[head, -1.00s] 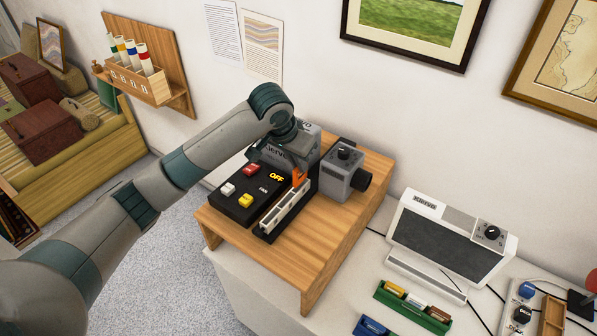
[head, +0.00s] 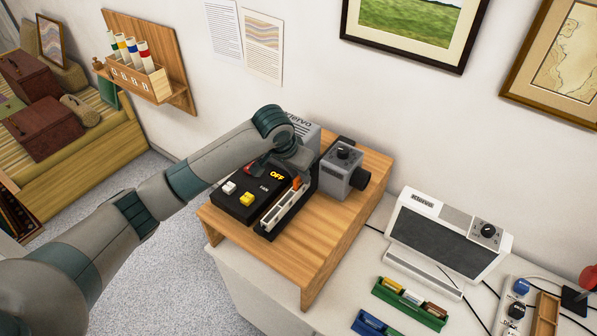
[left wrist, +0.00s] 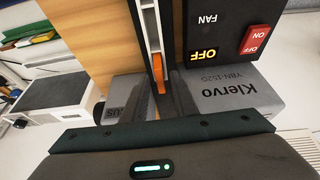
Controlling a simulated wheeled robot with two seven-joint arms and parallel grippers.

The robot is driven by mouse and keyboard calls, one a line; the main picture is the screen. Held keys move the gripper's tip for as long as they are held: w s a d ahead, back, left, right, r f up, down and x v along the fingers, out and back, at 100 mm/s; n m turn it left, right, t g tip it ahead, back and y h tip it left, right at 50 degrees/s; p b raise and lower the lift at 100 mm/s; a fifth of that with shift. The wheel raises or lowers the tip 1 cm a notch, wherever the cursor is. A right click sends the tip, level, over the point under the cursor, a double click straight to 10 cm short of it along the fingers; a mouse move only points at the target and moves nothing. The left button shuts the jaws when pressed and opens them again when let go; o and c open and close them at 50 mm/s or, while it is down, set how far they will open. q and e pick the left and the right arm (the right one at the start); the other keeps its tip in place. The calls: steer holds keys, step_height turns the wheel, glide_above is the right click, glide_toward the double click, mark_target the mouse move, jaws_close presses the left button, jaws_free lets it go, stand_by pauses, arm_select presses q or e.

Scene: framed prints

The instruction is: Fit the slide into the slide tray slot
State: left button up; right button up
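The orange slide (head: 297,183) is at the far end of the long narrow slide tray (head: 284,209), which lies beside the black control panel. In the left wrist view the slide (left wrist: 159,74) shows edge-on, in line with the tray's channel (left wrist: 150,30). My left gripper (head: 299,176) is low over that far end, and its fingers seem shut on the slide. The fingertips are partly hidden by my wrist in the head view. How deep the slide sits in a slot cannot be told. My right gripper is not in view.
The black control panel (head: 250,197) with coloured switches stands left of the tray. A grey Klervo projector (head: 303,135) is behind, and its lens housing (head: 343,168) stands to the right. The wooden stand (head: 315,240) has free room to the front right. A white viewer (head: 448,235) stands further right.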

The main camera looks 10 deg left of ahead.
arm_select(q)
steer(key=shift+r, duration=0.2)
steer(key=shift+s+a+r+b, duration=0.1)
steer(key=shift+s+r+b, duration=0.15)
steer(key=shift+r+b, duration=0.3)
steer(key=b+v, duration=0.4)
steer(key=v, duration=0.6)
steer(key=shift+r, duration=0.35)
steer(key=shift+s, duration=0.15)
